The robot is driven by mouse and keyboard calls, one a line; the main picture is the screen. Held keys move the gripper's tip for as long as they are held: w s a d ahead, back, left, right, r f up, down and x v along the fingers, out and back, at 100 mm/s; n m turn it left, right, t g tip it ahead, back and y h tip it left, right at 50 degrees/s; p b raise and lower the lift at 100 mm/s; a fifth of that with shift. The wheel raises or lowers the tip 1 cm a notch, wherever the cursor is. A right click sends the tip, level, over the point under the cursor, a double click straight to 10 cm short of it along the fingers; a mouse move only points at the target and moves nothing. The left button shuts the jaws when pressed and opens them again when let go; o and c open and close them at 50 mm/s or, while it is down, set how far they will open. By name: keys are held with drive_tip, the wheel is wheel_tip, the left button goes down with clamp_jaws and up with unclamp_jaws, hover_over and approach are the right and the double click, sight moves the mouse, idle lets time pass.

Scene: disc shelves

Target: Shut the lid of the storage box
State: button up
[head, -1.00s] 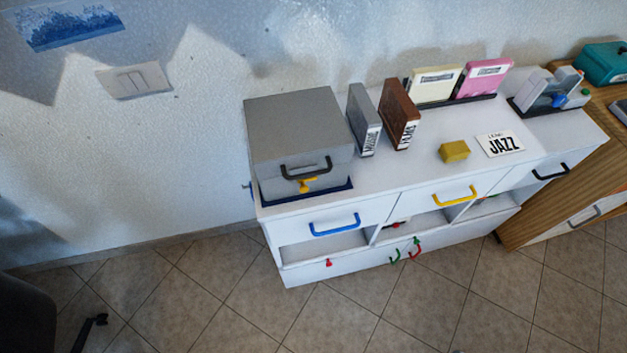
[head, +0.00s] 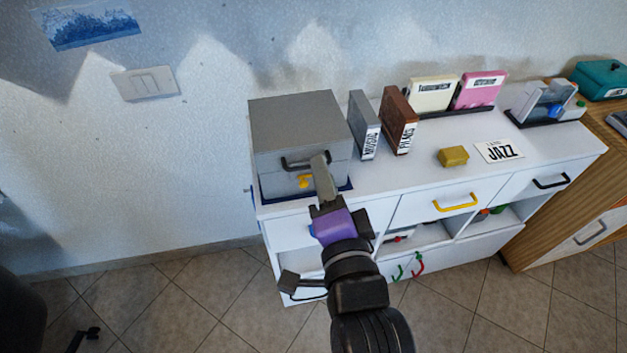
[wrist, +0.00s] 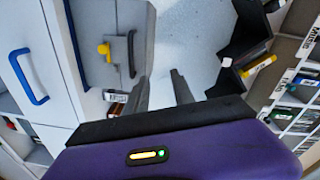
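The storage box (head: 270,168) is a grey box on a dark blue base at the left end of the white cabinet top. Its lid (head: 290,115) lies over the body; I cannot tell whether it is fully down. The lid's black handle (head: 292,165) and a yellow latch (head: 303,181) are on the front. The handle (wrist: 131,52) and latch (wrist: 104,49) also show in the wrist view. My gripper (head: 320,160) is in front of the box, beside the handle's right end. In the wrist view my gripper (wrist: 162,84) has its fingers apart with nothing between them.
Grey (head: 364,125) and brown (head: 398,120) upright cases stand right of the box. A yellow block (head: 453,156) and a JAZZ card (head: 499,150) lie farther right. A blue drawer handle (wrist: 28,77) shows below the box. Open floor (head: 200,300) lies left of the cabinet.

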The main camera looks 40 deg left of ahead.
sight(310, 171)
drive_tip(key=w+a+f+m+g+h, duration=0.1)
drive_tip(key=w+a+f+m, duration=0.2)
drive_tip(key=a+f, duration=0.3)
drive_tip(key=shift+w+g, duration=0.3)
drive_tip(key=shift+w, duration=0.1)
clamp_jaws()
idle(1.5)
